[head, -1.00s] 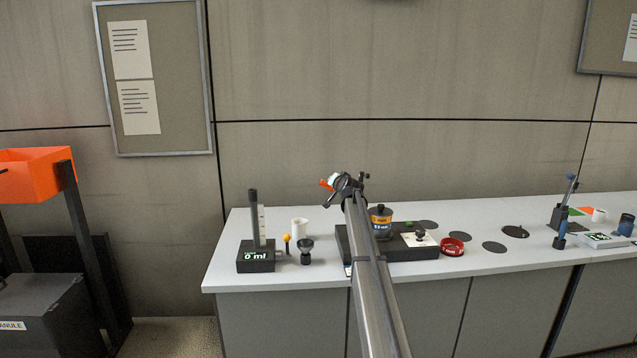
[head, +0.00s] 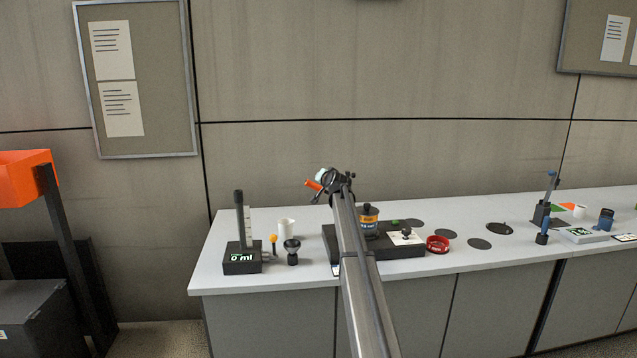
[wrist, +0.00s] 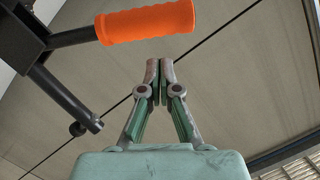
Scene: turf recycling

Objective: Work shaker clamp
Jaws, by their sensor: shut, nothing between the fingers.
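An orange clamp handle (head: 313,185) shows beside the end of my arm in the head view. In the wrist view the orange grip (wrist: 146,22) sits on a dark metal arm at the upper left. My gripper (wrist: 160,68) is shut and empty, with its fingertips below and slightly right of the grip, apart from it in the picture. The dark shaker base (head: 405,249) stands on the bench, partly hidden by my arm. A jar with an orange label (head: 368,215) stands on it.
On the white bench (head: 520,265), a dispenser reading 0 ml (head: 242,258), a white beaker (head: 286,227) and a black-topped piece (head: 292,250) stand left. A red ring (head: 437,244) lies right of the base. More instruments (head: 585,235) stand far right.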

